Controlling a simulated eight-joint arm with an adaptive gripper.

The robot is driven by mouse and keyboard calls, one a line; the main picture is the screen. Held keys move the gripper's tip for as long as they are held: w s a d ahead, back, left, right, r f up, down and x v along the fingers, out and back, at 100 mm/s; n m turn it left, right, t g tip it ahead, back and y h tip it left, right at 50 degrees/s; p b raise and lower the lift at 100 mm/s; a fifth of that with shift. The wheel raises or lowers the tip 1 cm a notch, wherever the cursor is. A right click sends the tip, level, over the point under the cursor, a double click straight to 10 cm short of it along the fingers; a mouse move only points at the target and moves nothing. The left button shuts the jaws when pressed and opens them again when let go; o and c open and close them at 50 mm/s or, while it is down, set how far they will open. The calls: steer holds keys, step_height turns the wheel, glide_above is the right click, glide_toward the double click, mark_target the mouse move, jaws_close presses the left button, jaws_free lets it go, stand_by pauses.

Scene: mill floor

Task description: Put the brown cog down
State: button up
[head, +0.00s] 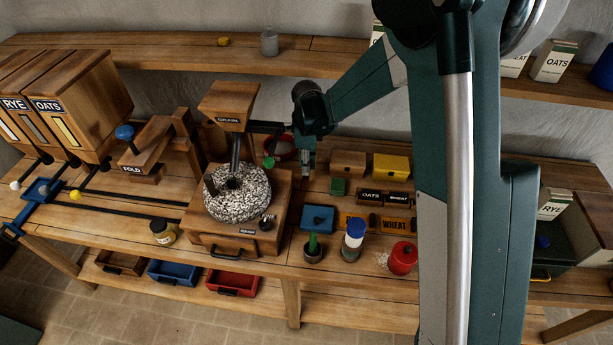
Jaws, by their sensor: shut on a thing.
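My gripper (307,168) points down over the bench, just right of the grain mill and behind the blue box. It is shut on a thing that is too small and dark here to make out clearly. I cannot pick out the brown cog's outline or teeth, nor tell how far the jaws are above the bench. No brown cog shows lying elsewhere on the bench.
The stone mill (238,193) stands left of my gripper, with a dark red bowl (287,150) behind. To the right are a wooden box (348,163), a yellow box (391,166) and a green block (338,186).

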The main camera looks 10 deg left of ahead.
mark_target(307, 178)
steer(key=shift+f, duration=0.5)
steer(key=shift+f, duration=1.9)
steer(key=shift+f, duration=0.15)
steer(key=o, duration=0.8)
step_height(307, 178, up, 12)
steer(key=shift+r, duration=0.2)
